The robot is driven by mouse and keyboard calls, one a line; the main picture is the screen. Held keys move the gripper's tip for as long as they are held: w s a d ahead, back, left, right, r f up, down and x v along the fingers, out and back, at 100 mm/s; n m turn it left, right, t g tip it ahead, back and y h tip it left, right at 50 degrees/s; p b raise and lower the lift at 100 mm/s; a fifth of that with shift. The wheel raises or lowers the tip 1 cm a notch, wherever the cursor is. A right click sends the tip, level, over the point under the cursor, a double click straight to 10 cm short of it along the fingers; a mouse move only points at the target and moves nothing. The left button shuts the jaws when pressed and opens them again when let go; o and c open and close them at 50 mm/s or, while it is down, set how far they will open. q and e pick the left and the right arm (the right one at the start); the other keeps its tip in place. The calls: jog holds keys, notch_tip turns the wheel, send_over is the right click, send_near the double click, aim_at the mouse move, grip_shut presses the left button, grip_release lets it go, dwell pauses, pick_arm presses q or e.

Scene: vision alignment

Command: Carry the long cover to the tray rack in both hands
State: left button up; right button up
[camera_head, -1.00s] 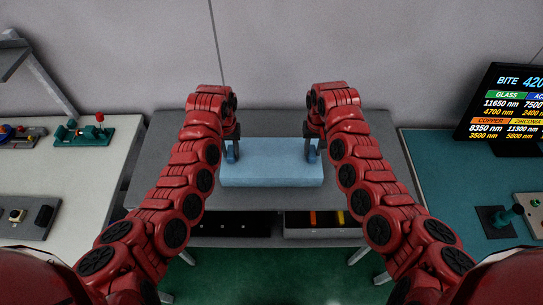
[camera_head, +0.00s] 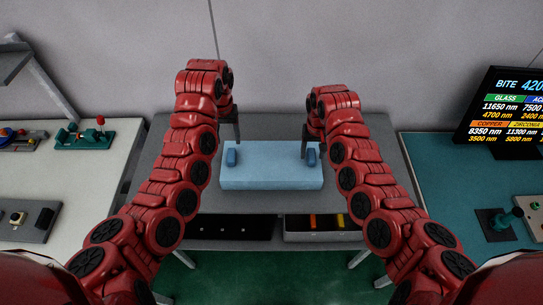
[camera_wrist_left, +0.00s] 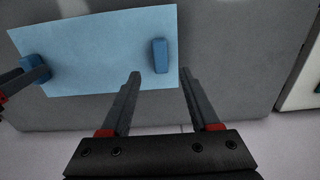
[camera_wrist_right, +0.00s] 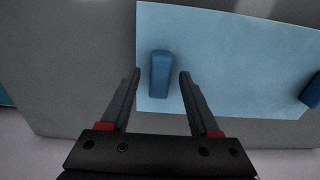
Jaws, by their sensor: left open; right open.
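The long cover (camera_head: 270,178) is a pale blue slab lying flat on the grey table, with a darker blue handle near each end. My left gripper (camera_head: 237,132) is open and empty, just behind and above the left handle (camera_head: 231,157). In the left wrist view that handle (camera_wrist_left: 160,56) shows ahead of the parted fingertips, apart from them. My right gripper (camera_head: 308,142) is open at the right handle (camera_head: 311,158). In the right wrist view this handle (camera_wrist_right: 160,72) shows between the fingertips; contact cannot be told. I cannot identify the tray rack for certain.
Below the grey tabletop (camera_head: 365,190) are a black tray (camera_head: 230,228) and a grey tray (camera_head: 325,236) with orange and yellow pieces. A white bench (camera_head: 90,175) stands left and a teal bench (camera_head: 445,180) with a screen (camera_head: 505,105) right.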

jog(key=shift+r, duration=0.3)
pick_arm(q)
notch_tip(320, 180, up, 3)
jog(key=shift+r, duration=0.1)
pick_arm(e)
notch_tip(320, 180, up, 11)
jog(key=shift+r, duration=0.2)
dwell(0.7)
